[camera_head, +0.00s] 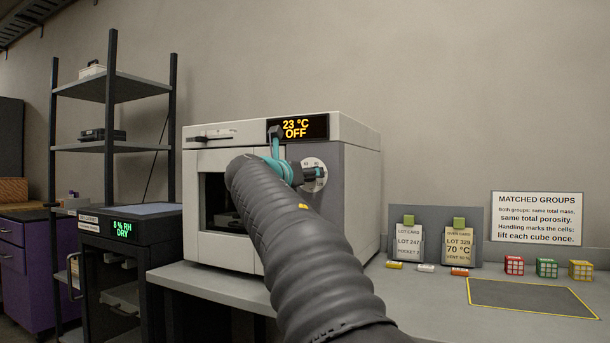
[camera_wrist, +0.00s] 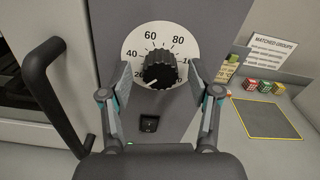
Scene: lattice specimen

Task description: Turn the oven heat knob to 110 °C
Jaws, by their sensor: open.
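The oven (camera_head: 362,150) stands on the bench, its display (camera_head: 297,128) reading 23 °C OFF. Its black heat knob (camera_wrist: 161,70) sits on a white round dial (camera_wrist: 132,45) with 40, 60 and 80 readable. The higher numbers at right are partly hidden by a finger, and I cannot tell the knob's setting. My gripper (camera_wrist: 161,84) is open, with one finger on each side of the knob; I cannot tell whether they touch it. In the head view my gripper (camera_head: 300,174) is in front of the dial (camera_head: 316,166), covering part of it.
A black switch (camera_wrist: 149,123) is below the knob. The oven's dark door handle (camera_wrist: 52,95) juts out at left. A card (camera_head: 458,246) reads LOT 329, 70 °C. Several small cubes (camera_head: 547,268) stand behind a yellow-edged grey mat (camera_head: 530,297) on the right bench.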

